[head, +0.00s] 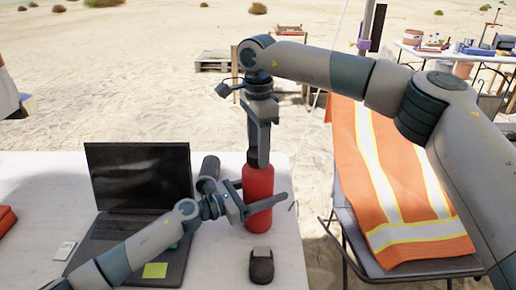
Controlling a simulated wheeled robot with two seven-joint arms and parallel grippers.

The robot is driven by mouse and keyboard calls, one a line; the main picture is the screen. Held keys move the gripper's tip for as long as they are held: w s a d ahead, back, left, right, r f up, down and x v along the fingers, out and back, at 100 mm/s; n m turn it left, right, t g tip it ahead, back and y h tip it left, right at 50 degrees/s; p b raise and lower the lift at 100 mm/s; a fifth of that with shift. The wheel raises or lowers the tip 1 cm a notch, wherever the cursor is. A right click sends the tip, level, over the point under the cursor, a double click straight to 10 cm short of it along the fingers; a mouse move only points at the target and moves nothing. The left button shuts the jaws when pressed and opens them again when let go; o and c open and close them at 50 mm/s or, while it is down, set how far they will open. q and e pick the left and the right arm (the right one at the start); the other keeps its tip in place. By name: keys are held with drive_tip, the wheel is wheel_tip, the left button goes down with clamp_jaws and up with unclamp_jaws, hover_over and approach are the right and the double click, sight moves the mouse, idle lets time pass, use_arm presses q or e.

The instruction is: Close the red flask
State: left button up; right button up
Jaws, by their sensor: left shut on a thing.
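The red flask (258,185) stands upright on the white table, right of the laptop. My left gripper (265,203) reaches in from the left and is shut on the flask's body, with a finger across its front. My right gripper (259,152) comes down from above, pointing straight down over the flask's top. Its fingers hide most of the mouth area. A dark part shows at the flask's neck, but I cannot tell whether it is a cap on the flask or held in the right gripper.
An open laptop (138,178) with a yellow note (155,270) is left of the flask. A black mouse (261,266) lies in front of it. A chair with an orange vest (395,185) stands right of the table. A small white card (65,250) lies at left.

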drive_tip(key=m, duration=1.1)
drive_tip(key=o, duration=1.3)
drive_tip(key=shift+c, duration=0.2)
wheel_tip(320, 180, up, 12)
